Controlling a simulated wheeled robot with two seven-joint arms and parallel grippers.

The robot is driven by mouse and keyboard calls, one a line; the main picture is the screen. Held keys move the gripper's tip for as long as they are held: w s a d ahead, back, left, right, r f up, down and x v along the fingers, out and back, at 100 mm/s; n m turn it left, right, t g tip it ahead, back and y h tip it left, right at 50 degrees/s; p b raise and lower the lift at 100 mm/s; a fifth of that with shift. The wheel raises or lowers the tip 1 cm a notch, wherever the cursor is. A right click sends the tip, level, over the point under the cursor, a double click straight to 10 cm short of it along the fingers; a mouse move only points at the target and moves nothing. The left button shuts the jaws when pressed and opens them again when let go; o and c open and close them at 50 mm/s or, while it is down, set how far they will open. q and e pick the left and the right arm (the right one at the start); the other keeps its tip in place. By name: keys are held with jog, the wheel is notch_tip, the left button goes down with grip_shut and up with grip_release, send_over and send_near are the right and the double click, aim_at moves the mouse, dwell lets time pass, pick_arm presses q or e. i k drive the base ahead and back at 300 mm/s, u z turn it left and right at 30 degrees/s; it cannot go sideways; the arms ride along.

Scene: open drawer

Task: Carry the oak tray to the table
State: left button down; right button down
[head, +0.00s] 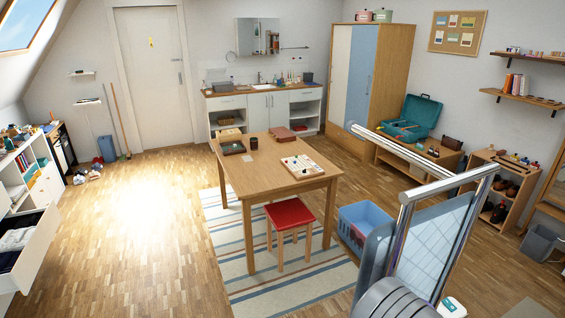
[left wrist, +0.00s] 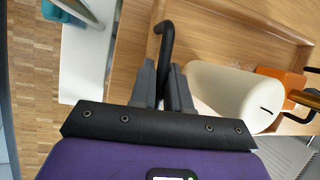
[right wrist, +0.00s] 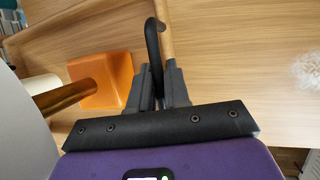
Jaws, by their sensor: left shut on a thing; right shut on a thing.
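The oak tray (left wrist: 235,35) is pale wood with a raised rim and black handles. It does not show in the head view. In the left wrist view my left gripper (left wrist: 163,85) is shut on a black handle (left wrist: 166,40) at the tray's edge. In the right wrist view my right gripper (right wrist: 158,85) is shut on another black handle (right wrist: 153,45) of the tray (right wrist: 85,30). The tray bears a white cylinder (left wrist: 230,95), an orange block (right wrist: 100,80) and a brass-coloured rod (right wrist: 65,97). The wooden table (head: 228,178) stands mid-room in the head view.
Floor left of the rug (head: 230,240) is clear.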

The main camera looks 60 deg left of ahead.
aim_at(255, 171)
jog(key=k, duration=0.95)
jog(key=u, duration=2.55)
jog(key=i, duration=3)
